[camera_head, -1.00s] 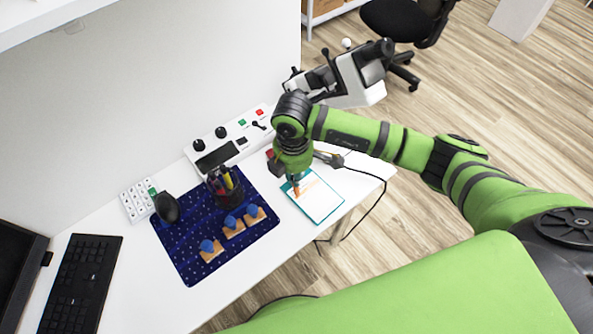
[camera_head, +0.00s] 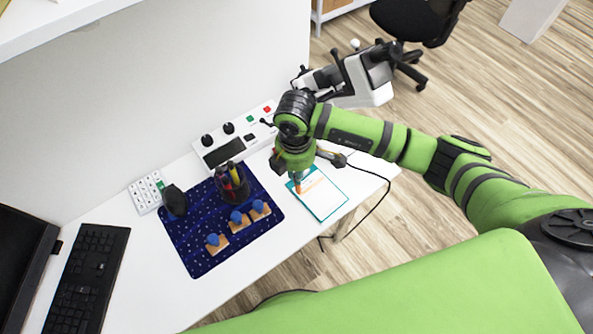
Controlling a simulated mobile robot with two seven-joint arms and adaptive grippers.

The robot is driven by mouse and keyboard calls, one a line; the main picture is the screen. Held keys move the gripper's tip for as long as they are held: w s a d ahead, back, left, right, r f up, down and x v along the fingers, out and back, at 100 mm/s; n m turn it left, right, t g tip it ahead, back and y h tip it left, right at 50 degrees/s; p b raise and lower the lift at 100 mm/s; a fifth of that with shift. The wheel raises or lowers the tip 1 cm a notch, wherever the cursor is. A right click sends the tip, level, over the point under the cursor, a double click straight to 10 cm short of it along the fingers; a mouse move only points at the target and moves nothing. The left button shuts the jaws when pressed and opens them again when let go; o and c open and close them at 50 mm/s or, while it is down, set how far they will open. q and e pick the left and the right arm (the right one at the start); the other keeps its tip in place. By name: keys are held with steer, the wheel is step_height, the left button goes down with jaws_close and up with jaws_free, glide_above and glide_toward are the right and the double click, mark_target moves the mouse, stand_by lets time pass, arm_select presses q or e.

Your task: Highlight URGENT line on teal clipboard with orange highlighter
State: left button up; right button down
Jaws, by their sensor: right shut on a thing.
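The teal clipboard (camera_head: 328,207) lies flat on the white desk with a white sheet on it. An orange mark shows near the sheet's upper left part; the writing is too small to read. My right gripper (camera_head: 297,172) points down over the clipboard's upper left edge. It is shut on the orange highlighter (camera_head: 298,185), whose lower end is at or just above the sheet; I cannot tell if it touches. My arm hides the clipboard's upper part. My left gripper is not in view.
A white control panel (camera_head: 222,147) and a microscope-like device (camera_head: 352,80) stand behind.

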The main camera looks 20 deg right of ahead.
step_height(320, 180, up, 6)
steer(key=p, duration=0.4)
steer(key=shift+f, duration=0.25)
